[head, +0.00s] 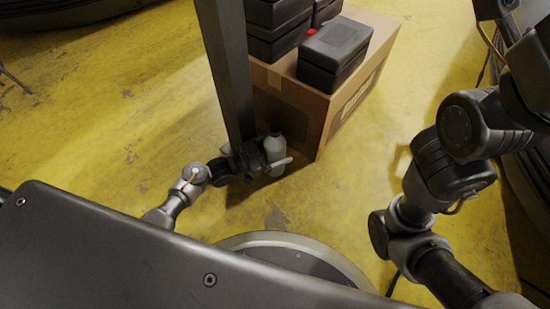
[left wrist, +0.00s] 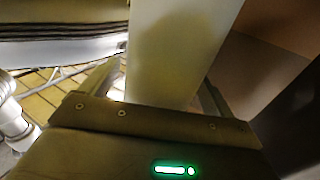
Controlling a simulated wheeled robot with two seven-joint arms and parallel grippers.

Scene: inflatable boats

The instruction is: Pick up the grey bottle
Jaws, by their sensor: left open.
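My left gripper (head: 273,161) is open at the bottle, low down, with a pale finger crossing in front of the bottle's body. Part of the bottle is hidden by it. In the left wrist view, the open fingers (left wrist: 160,88) show on either side of a large pale upright shape. I cannot tell whether that shape is the bottle or the post, nor whether the fingers touch it. My right gripper is not in view.
A dark post (head: 228,70) rises just left of the bottle, close to my left wrist. The cardboard box (head: 298,112) stands just behind and right, with black cases (head: 335,50) on top. Open yellow floor (head: 100,110) lies to the left.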

